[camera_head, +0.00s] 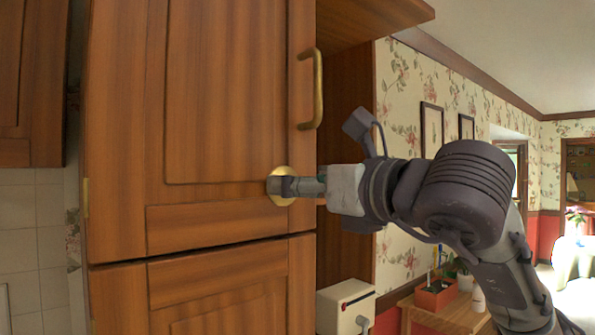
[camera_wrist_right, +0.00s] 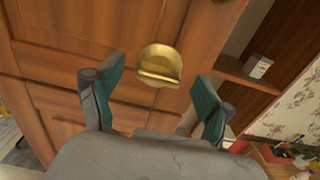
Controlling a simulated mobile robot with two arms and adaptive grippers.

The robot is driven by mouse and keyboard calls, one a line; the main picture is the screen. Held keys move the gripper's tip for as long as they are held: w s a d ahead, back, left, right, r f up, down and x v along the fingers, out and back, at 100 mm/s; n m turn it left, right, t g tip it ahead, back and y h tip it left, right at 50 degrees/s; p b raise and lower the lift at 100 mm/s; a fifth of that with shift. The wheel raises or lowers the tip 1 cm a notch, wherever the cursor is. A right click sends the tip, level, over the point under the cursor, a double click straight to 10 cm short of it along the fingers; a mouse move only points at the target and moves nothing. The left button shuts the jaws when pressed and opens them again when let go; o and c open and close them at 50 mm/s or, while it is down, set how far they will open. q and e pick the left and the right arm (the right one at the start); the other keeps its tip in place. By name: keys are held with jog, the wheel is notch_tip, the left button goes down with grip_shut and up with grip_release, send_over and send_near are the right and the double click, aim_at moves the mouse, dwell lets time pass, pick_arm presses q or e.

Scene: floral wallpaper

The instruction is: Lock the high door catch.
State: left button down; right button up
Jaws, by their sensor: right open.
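The high door catch (camera_head: 281,173) is a round brass disc with a raised thumb-turn, on the lower right part of the upper wooden cabinet door (camera_head: 225,90). In the right wrist view the catch (camera_wrist_right: 160,62) lies ahead of the fingers, with its raised bar running roughly across the picture. My right gripper (camera_head: 290,187) reaches in from the right and covers part of the catch in the head view. In the wrist view its fingers (camera_wrist_right: 150,84) are spread apart on either side of the catch, with nothing between them. Whether they touch the door is unclear. My left gripper is not in view.
A long brass handle (camera_head: 318,90) stands upright on the door above the catch. A lower door (camera_head: 225,290) is below it. A small white box (camera_wrist_right: 258,66) sits on a shelf to the right. A white appliance (camera_head: 346,303) and a planter (camera_head: 436,296) stand lower right.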

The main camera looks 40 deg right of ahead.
jog(key=shift+w, duration=0.8)
jog(key=c, duration=1.2)
jog(key=shift+o, duration=0.2)
jog(key=shift+f+m+b, duration=0.15)
jog(key=shift+m+b, duration=0.35)
jog(key=shift+b, duration=0.1)
jog(key=shift+f+m+b, duration=0.1)
jog(key=shift+m+b, duration=1)
jog(key=shift+b, duration=0.1)
jog(key=m+b, duration=0.3)
jog(key=m, duration=0.1)
jog(key=m+b, duration=0.4)
jog(key=m, duration=0.3)
jog(key=shift+d+b, duration=0.15)
jog(key=shift+b, duration=0.2)
jog(key=shift+m+b, duration=1.25)
jog(key=shift+m, duration=0.95)
